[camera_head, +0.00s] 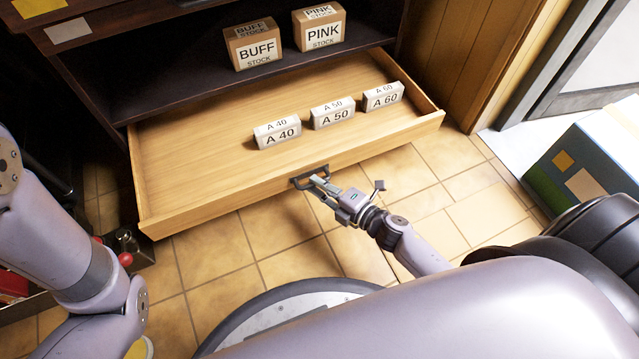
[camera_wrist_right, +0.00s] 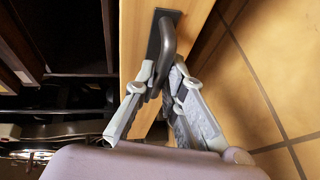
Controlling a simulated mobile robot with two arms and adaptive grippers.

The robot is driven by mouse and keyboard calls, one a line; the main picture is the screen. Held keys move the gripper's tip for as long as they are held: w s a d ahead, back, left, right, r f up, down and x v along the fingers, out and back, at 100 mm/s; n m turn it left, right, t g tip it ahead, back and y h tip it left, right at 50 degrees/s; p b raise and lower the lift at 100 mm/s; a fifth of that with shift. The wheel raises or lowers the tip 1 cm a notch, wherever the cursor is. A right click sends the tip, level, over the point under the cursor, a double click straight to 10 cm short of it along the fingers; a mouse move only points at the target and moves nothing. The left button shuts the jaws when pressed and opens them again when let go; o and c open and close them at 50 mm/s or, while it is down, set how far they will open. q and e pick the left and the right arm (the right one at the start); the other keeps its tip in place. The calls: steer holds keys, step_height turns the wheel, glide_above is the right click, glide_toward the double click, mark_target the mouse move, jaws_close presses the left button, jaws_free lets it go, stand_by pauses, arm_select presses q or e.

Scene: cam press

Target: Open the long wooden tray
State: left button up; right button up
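The long wooden tray (camera_head: 200,185) is a wide, shallow drawer of light wood. It stands pulled out from the dark cabinet, with its inside in view. Its dark handle (camera_head: 309,177) is at the middle of the front panel. In the wrist view, the handle (camera_wrist_right: 167,48) is a dark curved bar on a plate. My right gripper (camera_head: 316,183) is at the handle. In the wrist view, the fingers of my right gripper (camera_wrist_right: 163,75) lie on both sides of the bar and look closed on it. My left arm shows at the left; its gripper is out of view.
White blocks marked A 40 (camera_head: 277,132), A 50 (camera_head: 332,113) and A 60 (camera_head: 383,97) stand in the tray. Boxes marked BUFF (camera_head: 256,50) and PINK (camera_head: 322,33) stand on the cabinet shelf (camera_head: 190,85). Tiled floor (camera_head: 225,245) lies clear before the tray.

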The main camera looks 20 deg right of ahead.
steer(key=o, duration=0.4)
steer(key=v, duration=1.2)
steer(key=shift+r, duration=0.1)
